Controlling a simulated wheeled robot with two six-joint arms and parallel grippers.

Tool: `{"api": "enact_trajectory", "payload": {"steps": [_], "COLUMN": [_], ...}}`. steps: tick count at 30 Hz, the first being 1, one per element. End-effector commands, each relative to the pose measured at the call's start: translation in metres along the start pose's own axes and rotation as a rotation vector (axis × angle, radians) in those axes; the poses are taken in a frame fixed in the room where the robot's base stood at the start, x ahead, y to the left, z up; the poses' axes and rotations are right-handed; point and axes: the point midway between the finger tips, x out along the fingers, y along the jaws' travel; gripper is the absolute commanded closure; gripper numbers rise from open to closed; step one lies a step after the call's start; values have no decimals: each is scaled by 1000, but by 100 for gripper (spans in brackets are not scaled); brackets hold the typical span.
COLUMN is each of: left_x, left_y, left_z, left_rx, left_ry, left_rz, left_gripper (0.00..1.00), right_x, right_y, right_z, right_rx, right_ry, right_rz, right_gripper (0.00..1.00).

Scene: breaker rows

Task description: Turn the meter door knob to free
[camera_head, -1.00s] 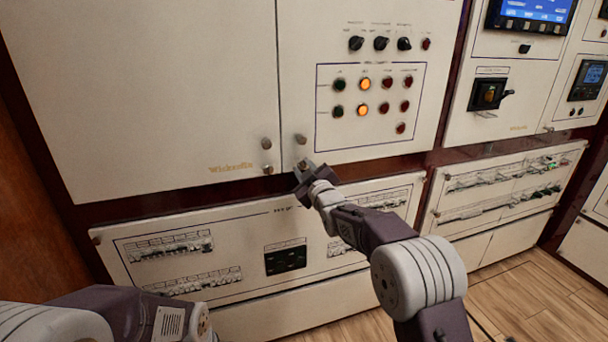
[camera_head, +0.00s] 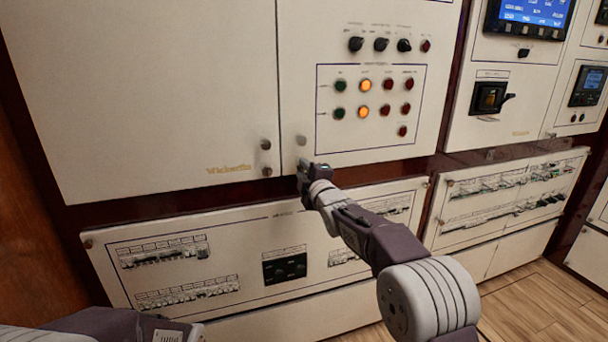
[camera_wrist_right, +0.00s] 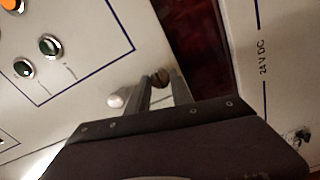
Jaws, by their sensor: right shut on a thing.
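The knob (camera_wrist_right: 161,78) in my right gripper's jaws is a small dark metal round one. It is at the lower left corner of the cream door (camera_head: 345,172) with lamps and switches. My right gripper (camera_wrist_right: 162,90) is shut on this knob, one finger on each side. In the head view the right gripper (camera_head: 304,170) mostly hides the knob. A second, paler knob (camera_head: 301,140) sits just above it on the same door and shows beside the fingers in the wrist view (camera_wrist_right: 116,100). Part of my left arm is at the lower left; its gripper is out of view.
The neighbouring door (camera_head: 150,90) has two knobs (camera_head: 266,145) close to the left of my gripper. A breaker panel (camera_head: 230,240) lies below, with another (camera_head: 500,200) to the right. Wooden floor (camera_head: 530,300) shows at the lower right.

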Motion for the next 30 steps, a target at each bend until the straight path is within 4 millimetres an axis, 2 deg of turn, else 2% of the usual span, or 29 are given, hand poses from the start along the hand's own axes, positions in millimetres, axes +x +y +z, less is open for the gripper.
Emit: {"api": "enact_trajectory", "payload": {"steps": [17,18,19,20,30], "left_x": [2,2,2,2,2], "left_y": [0,0,0,0,0], "left_z": [0,0,0,0,0], "left_rx": [0,0,0,0,0], "left_ry": [0,0,0,0,0], "left_rz": [0,0,0,0,0], "left_gripper": [100,100,100,100,100], "right_x": [0,0,0,0,-3], "right_y": [-1,-1,-1,-1,0], "right_z": [0,0,0,0,0], "right_rx": [-26,-26,-26,-26,-24], "right_ry": [0,0,0,0,0], "right_rz": [-2,-2,-1,-1,0], "right_gripper": [100,62,54,52,52]}}
